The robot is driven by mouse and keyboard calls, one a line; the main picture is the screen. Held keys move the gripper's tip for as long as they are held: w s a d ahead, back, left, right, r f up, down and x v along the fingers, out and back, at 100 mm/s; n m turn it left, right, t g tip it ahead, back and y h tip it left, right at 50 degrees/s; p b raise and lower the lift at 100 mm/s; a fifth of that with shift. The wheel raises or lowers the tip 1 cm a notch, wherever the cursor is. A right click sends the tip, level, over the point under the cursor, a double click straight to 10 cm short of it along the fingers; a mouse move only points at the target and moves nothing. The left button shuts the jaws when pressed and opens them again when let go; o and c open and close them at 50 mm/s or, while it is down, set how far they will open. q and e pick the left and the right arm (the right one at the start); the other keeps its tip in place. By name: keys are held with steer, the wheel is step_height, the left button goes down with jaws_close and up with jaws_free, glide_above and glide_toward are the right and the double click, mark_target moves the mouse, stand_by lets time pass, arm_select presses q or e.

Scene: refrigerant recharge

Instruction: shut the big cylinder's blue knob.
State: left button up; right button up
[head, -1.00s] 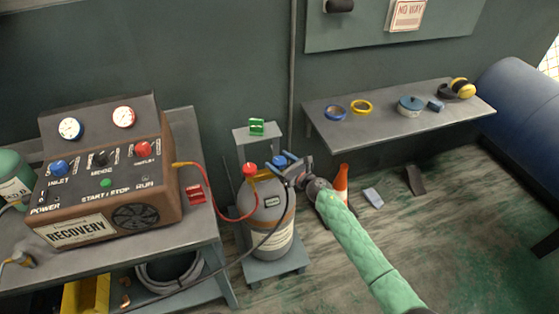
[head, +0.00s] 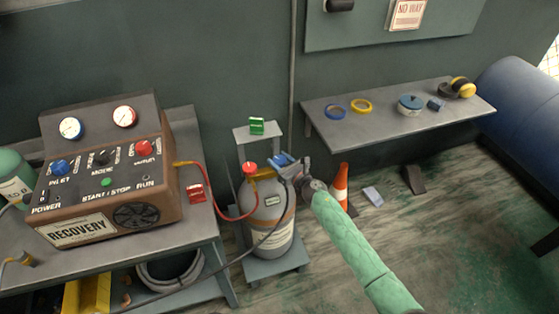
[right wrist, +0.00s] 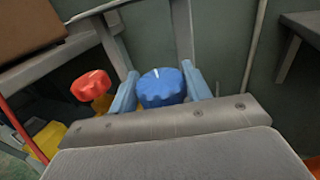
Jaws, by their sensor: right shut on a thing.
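The big grey cylinder (head: 267,222) stands upright on a small grey stand beside the recovery machine's bench. Its blue knob (right wrist: 161,88) sits between the two blue fingers of my right gripper (right wrist: 160,92) in the right wrist view. The fingers are shut on the knob, and a white mark on its top points nearly straight up in that view. In the head view, my right gripper (head: 284,161) is at the cylinder's top, where it mostly hides the knob. The cylinder's red knob (head: 250,168) is to the left, also in the right wrist view (right wrist: 91,85). My left gripper is not in view.
A red hose (head: 219,207) and a black hose (head: 250,250) run from the cylinder's top toward the left. The recovery machine (head: 105,180) stands on the left bench. An orange cone (head: 341,185) stands on the floor right of the cylinder. A wall shelf (head: 385,125) holds tape rolls.

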steer(key=m+t+h+p, duration=0.1)
steer(key=m+t+h, duration=0.1)
steer(key=m+h, duration=0.1)
steer(key=shift+t+h, duration=0.3)
steer(key=shift+h, duration=0.4)
steer(key=shift+m+t+h, duration=0.4)
steer(key=shift+m+h, duration=0.4)
steer(key=shift+h, duration=0.2)
steer(key=shift+m+h, duration=0.7)
steer(key=shift+h, duration=0.4)
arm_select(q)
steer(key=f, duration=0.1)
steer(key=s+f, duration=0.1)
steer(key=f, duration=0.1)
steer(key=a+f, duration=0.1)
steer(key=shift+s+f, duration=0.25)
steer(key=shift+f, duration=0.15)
arm_select(e)
steer(key=shift+h, duration=0.3)
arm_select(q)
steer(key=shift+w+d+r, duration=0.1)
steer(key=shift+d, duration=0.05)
arm_select(e)
steer(key=shift+m+t, duration=0.3)
steer(key=o, duration=0.9)
steer(key=shift+o, duration=0.4)
